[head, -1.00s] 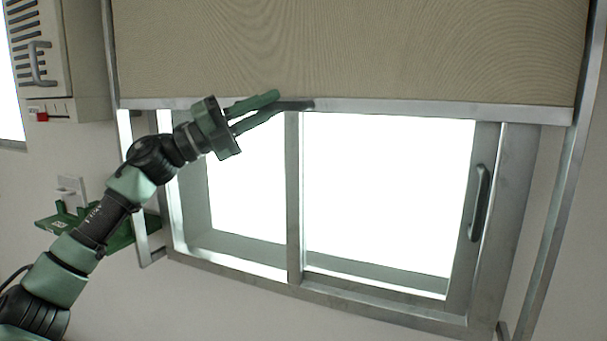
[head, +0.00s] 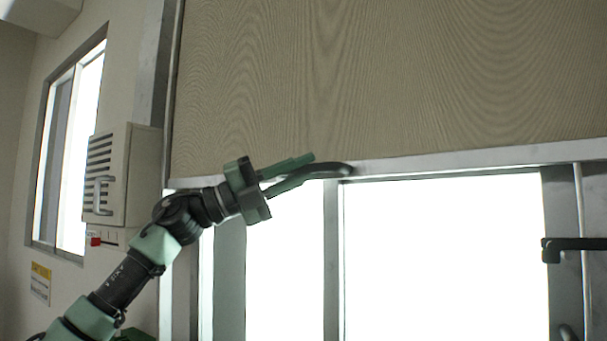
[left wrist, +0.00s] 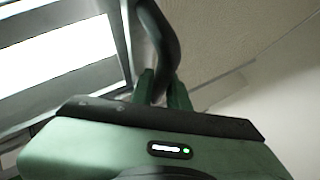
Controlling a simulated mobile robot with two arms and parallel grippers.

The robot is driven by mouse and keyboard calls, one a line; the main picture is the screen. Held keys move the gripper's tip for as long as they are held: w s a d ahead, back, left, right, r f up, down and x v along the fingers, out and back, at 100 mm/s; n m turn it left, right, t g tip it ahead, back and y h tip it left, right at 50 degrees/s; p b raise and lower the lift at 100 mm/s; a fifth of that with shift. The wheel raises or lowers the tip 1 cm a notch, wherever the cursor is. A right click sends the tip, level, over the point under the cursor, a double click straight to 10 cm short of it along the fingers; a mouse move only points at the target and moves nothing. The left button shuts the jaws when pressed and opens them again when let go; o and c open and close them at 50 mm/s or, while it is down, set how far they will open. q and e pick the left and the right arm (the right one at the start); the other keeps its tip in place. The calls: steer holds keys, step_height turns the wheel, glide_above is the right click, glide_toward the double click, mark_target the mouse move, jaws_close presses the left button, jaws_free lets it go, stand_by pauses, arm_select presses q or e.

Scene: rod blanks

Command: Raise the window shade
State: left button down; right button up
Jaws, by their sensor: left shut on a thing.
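The beige window shade (head: 400,80) hangs over the upper window, with a pale metal bar (head: 450,162) along its bottom edge. A dark curved handle (head: 333,170) sits at that bar. My left gripper (head: 300,170) is shut on the handle, its green fingers pointing right. In the left wrist view the dark handle (left wrist: 160,35) runs up from between the green fingertips (left wrist: 162,88). The bright window (head: 440,260) shows below the bar. My right gripper is not in view.
A grey wall box (head: 112,175) with a handle is left of the window. Another window (head: 70,150) is further left. A black part (head: 575,244) reaches in from the right edge; I cannot tell what it is.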

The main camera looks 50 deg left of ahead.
arm_select(q)
steer(key=c, duration=1.4)
jaws_free()
steer(key=shift+a, duration=0.1)
steer(key=shift+o, duration=0.2)
steer(key=shift+s+f+b, duration=0.2)
steer(key=shift+b, duration=0.1)
steer(key=b+v, duration=0.4)
steer(key=v, duration=0.2)
steer(key=shift+s+a+f+b, duration=0.15)
steer(key=shift+a+b, duration=0.15)
steer(key=shift+b, duration=0.1)
steer(key=shift+s+a, duration=0.15)
steer(key=shift+s, duration=0.2)
